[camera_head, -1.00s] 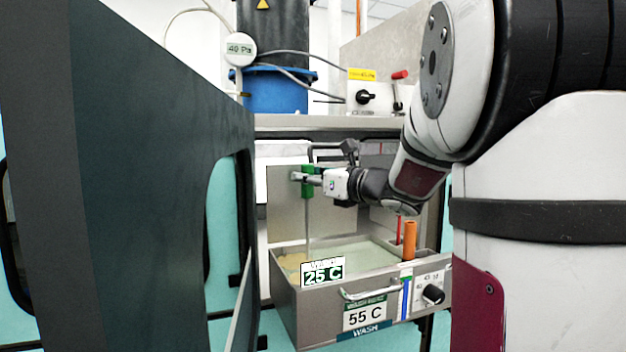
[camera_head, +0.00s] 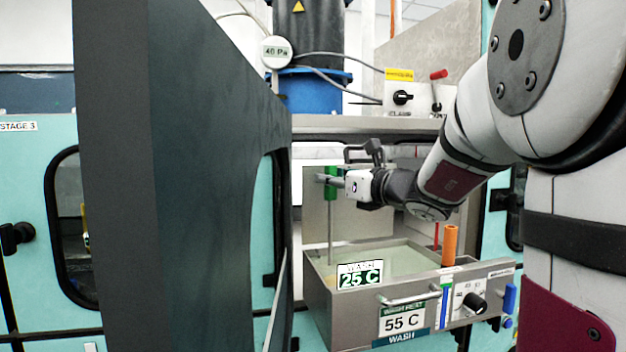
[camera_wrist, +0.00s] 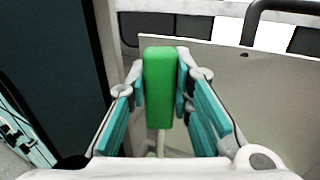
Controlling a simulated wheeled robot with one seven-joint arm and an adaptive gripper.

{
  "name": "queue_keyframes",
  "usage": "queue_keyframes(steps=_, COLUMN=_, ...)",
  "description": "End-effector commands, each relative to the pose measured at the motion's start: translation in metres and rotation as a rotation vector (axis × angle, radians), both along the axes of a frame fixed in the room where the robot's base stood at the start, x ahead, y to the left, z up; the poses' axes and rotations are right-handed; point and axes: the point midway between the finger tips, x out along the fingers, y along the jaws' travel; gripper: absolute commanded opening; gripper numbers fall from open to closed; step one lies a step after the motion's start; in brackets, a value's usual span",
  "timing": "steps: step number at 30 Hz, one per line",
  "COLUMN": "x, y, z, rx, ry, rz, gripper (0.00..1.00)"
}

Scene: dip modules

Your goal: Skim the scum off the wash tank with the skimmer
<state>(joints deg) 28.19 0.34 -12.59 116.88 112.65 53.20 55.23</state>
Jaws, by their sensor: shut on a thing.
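The skimmer has a green block handle (camera_head: 331,194) and a thin grey rod that runs straight down into the left part of the wash tank (camera_head: 345,316). The rod's lower end is hard to make out in the liquid. My gripper (camera_head: 332,180) is shut on the green handle above the tank. In the wrist view the handle (camera_wrist: 160,75) stands upright between the teal finger pads. The tank is an open grey metal box of pale, cloudy liquid (camera_head: 395,262). A faint yellowish patch of scum (camera_head: 324,267) shows at its left end, partly hidden by the 25 C label.
A large dark door panel (camera_head: 200,190) stands open close to the tank's left side. An orange upright grip (camera_head: 450,245) and a red rod rise at the tank's right.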

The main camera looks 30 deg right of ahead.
Motion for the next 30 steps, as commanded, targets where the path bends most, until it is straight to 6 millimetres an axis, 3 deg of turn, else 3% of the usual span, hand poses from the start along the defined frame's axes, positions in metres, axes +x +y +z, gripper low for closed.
queue_keyframes(steps=30, x=-0.053, y=0.015, z=0.001, rx=-0.001, ry=-0.002, rz=-0.001, gripper=0.0)
